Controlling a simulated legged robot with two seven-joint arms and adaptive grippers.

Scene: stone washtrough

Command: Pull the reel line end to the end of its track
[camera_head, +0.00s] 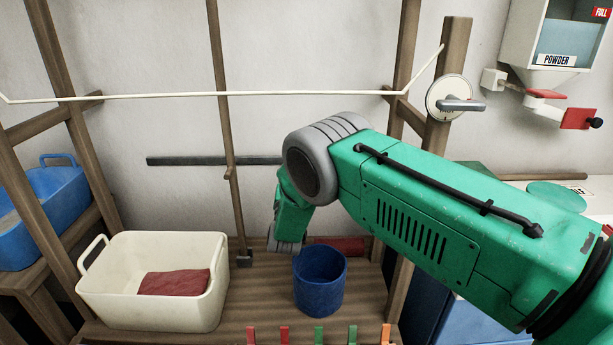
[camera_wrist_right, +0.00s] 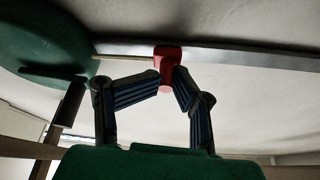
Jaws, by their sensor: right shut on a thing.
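The reel line end is a red block (camera_wrist_right: 168,60) in the right wrist view. A thin pale line (camera_wrist_right: 122,57) runs from it to a large dark green round reel (camera_wrist_right: 45,40) at the left. The block sits at a grey track bar (camera_wrist_right: 245,56). My right gripper (camera_wrist_right: 170,77) is shut on the block, one finger on either side of its lower part. In the head view a dark bar on the wall (camera_head: 215,161), seemingly this track, runs in behind my right arm. That arm hides the block, and the gripper's fingers do not show there. My left gripper is in neither view.
A cream tub (camera_head: 120,290) with red cloth (camera_head: 174,282) and a blue bucket (camera_head: 320,282) stand on slats below. A powder dispenser (camera_head: 555,35) hangs at upper right.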

